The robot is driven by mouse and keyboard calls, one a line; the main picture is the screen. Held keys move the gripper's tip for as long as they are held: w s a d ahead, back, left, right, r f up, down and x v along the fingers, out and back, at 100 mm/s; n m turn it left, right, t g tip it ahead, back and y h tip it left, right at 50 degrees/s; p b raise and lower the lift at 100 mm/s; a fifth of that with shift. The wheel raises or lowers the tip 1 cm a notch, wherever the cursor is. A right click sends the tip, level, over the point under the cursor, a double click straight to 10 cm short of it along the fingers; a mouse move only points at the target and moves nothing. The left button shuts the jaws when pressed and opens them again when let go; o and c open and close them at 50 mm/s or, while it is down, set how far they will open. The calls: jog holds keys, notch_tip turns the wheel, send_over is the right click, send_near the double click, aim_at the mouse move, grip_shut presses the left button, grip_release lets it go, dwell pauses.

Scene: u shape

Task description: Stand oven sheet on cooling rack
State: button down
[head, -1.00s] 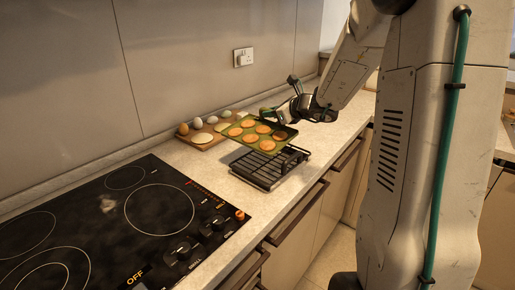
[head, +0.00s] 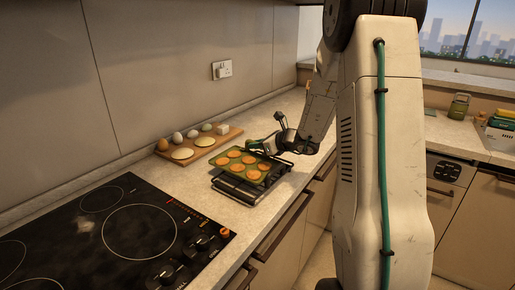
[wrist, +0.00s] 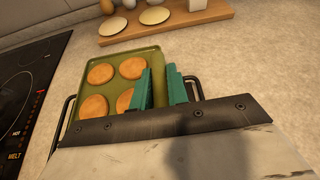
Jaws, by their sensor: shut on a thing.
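The oven sheet (head: 238,175) is an olive-green tray carrying several round orange-brown cookies. It lies flat over the black cooling rack (head: 239,192) on the counter and looks to be resting on it or only just above; I cannot tell which. My gripper (head: 266,146) is at the sheet's far right edge, shut on it. In the wrist view the green fingers (wrist: 160,88) reach over the sheet (wrist: 147,53) at its right side and hide part of it. Rack handles (wrist: 199,86) show on both sides of the sheet.
A wooden board (head: 218,143) with eggs and flat pale rounds lies behind the rack, near the wall. A black cooktop (head: 80,235) fills the near left. The counter's front edge runs close to the rack. Clear counter lies beyond, to the right.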

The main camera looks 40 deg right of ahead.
jog(key=shift+f, duration=0.5)
jog(key=c, duration=1.4)
grip_release()
jog(key=shift+f, duration=0.1)
jog(key=shift+o, duration=0.2)
